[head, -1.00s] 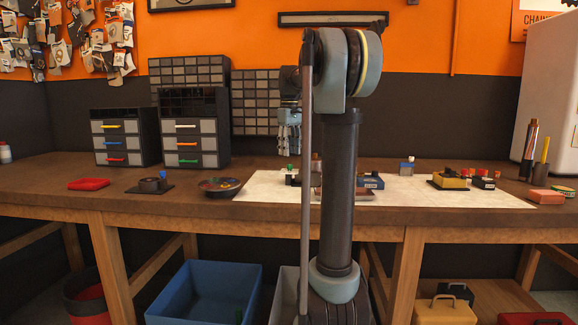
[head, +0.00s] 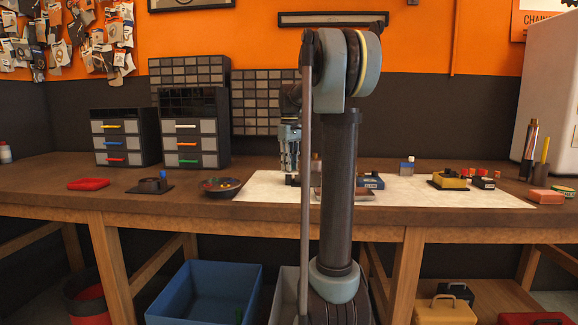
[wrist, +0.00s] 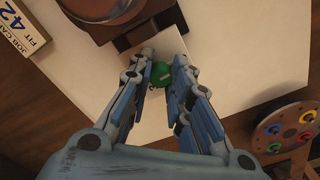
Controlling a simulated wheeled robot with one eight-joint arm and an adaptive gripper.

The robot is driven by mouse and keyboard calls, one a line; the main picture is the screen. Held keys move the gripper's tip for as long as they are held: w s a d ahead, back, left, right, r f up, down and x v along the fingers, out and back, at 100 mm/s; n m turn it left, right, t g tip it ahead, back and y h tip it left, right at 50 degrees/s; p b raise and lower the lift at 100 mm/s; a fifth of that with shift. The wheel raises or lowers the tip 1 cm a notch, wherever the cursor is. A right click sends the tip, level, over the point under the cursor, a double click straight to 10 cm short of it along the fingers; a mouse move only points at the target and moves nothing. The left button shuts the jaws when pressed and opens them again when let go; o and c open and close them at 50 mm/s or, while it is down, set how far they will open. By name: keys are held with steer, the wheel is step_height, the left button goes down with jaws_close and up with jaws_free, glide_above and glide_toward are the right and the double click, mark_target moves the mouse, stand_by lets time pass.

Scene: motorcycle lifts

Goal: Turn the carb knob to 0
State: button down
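My gripper (head: 289,168) is low over the pale mat, pointing down, with its fingers apart. In the wrist view my gripper (wrist: 161,60) has one finger on each side of a small green-topped piece (wrist: 160,74). I cannot tell whether the fingers touch it. A brown round part on a dark base (wrist: 130,38) lies just beyond the fingertips, cut off by the frame's top edge. No marking or 0 is readable, so I cannot tell which part is the carb knob. In the head view the green top is hidden.
A job card (wrist: 28,25) reading "FIT 42" lies near the brown part. A round dish with coloured rings (head: 221,187) is left of the mat (head: 262,190). A yellow-and-black block (head: 449,181) stands on the mat's right. Drawer cabinets (head: 194,130) stand at the back left.

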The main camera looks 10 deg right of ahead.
steer(key=shift+m, duration=0.4)
steer(key=c, duration=1.5)
jaws_free()
steer(key=shift+o, duration=0.2)
step_height(320, 180, up, 12)
steer(key=shift+f, duration=0.1)
